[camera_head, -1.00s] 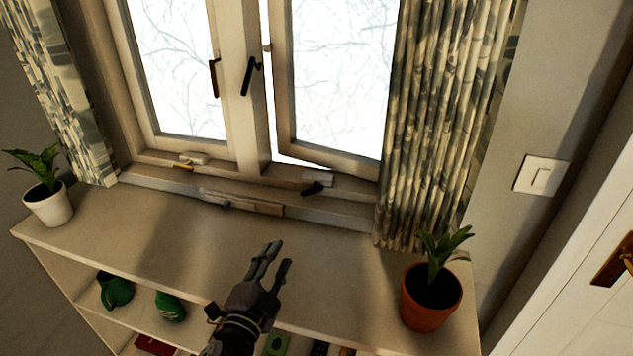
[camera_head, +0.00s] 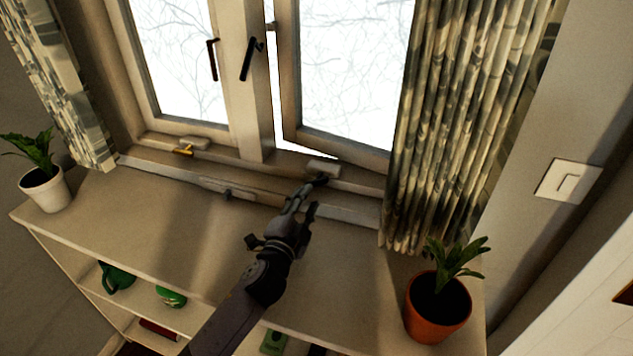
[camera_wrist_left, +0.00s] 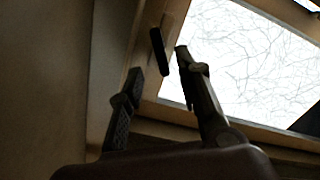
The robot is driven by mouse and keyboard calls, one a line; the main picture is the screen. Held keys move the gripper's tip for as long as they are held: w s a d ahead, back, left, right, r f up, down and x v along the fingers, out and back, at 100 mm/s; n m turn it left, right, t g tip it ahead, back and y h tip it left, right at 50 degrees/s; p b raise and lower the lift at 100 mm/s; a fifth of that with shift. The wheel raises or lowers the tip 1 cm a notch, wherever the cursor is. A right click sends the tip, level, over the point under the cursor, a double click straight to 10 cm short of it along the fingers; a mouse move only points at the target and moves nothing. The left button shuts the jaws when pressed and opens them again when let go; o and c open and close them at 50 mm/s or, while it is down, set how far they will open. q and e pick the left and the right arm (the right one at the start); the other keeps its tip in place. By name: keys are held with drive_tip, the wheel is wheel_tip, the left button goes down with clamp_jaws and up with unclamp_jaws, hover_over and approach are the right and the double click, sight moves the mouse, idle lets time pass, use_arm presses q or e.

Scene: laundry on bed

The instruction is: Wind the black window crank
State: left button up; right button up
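The black window crank (camera_head: 321,181) is a small dark handle at a pale housing on the lower window frame, below the right pane. My left gripper (camera_head: 309,198) reaches up to it from the sill side, its fingers apart, with one fingertip overlapping or very near the crank. Whether they touch cannot be told. The left wrist view shows the two fingers open (camera_wrist_left: 160,62) with a dark bar (camera_wrist_left: 157,42) ahead, between and beyond the tips. I cannot tell if that bar is the crank or a window handle. My right gripper is in neither view.
The right window pane (camera_head: 345,148) stands ajar. A brass-coloured crank (camera_head: 184,151) is at the left pane. Two dark handles (camera_head: 212,60) (camera_head: 247,58) are higher up. A terracotta pot (camera_head: 437,310) and curtain (camera_head: 450,130) stand right; a white pot (camera_head: 46,189) stands left on the shelf top (camera_head: 130,215).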

sight(315, 185)
use_arm(q)
drive_tip(key=x, duration=0.7)
drive_tip(key=shift+w, duration=0.1)
drive_tip(key=shift+c, duration=0.3)
clamp_jaws()
